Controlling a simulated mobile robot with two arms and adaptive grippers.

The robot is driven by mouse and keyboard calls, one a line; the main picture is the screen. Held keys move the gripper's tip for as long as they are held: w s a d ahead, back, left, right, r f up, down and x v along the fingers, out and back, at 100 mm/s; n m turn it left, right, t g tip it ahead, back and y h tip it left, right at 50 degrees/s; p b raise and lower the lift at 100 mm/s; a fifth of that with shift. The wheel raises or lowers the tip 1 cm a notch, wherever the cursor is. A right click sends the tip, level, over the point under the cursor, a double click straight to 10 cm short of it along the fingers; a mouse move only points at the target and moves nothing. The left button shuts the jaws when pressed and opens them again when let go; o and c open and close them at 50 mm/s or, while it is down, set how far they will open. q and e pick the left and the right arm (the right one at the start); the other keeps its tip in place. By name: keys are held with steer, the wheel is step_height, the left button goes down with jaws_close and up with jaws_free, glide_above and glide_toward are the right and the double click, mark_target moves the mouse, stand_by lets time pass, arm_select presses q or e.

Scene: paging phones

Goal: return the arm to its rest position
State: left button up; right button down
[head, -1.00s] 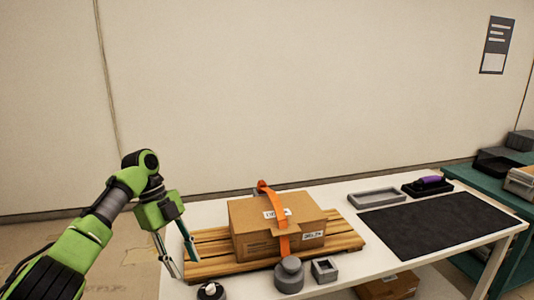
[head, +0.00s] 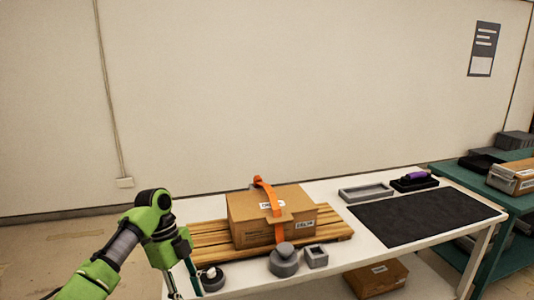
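My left arm comes in from the lower left, bent at a green joint. My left gripper (head: 181,284) points down beside the left end of the white table (head: 339,284). Its two fingers are apart with nothing seen between them, and their tips are cut off by the bottom edge. The gripper is left of the wooden pallet (head: 207,252) and close to a dark round item with a white top (head: 212,280). My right arm and gripper are out of view.
A cardboard box (head: 252,233) with an orange strap (head: 270,200) stands on the pallet. A grey knobbed weight (head: 284,263), small grey square block (head: 316,256), grey tray (head: 366,193), purple-topped tool (head: 416,176) and black mat (head: 425,217) are on the table. A teal bench (head: 520,202) stands right.

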arm_select(q)
steer(key=s+d+f+n+t, duration=0.1)
steer(key=s+d+f+n, duration=0.3)
steer(key=s+f, duration=0.45)
steer(key=s+d+f+n+t, duration=0.1)
steer(key=s+d+f+n, duration=0.25)
steer(key=s+f, duration=0.5)
steer(key=s+a+r+n+t+y, duration=0.1)
steer(key=s+a+n+t, duration=0.1)
steer(key=s+a+n, duration=0.4)
steer(key=s+a+r+n+t+y, duration=0.2)
steer(key=s+a+n, duration=0.1)
steer(key=s+n, duration=0.55)
step_height(320, 180, down, 25)
steer(key=s+m+g, duration=0.1)
steer(key=s+m, duration=0.1)
steer(key=s, duration=0.1)
steer(key=s+a+f+g, duration=0.1)
steer(key=s+a+f, duration=0.1)
steer(key=s+f, duration=1.5)
steer(key=shift+s+a+f+g, duration=0.3)
steer(key=shift+f+g, duration=0.1)
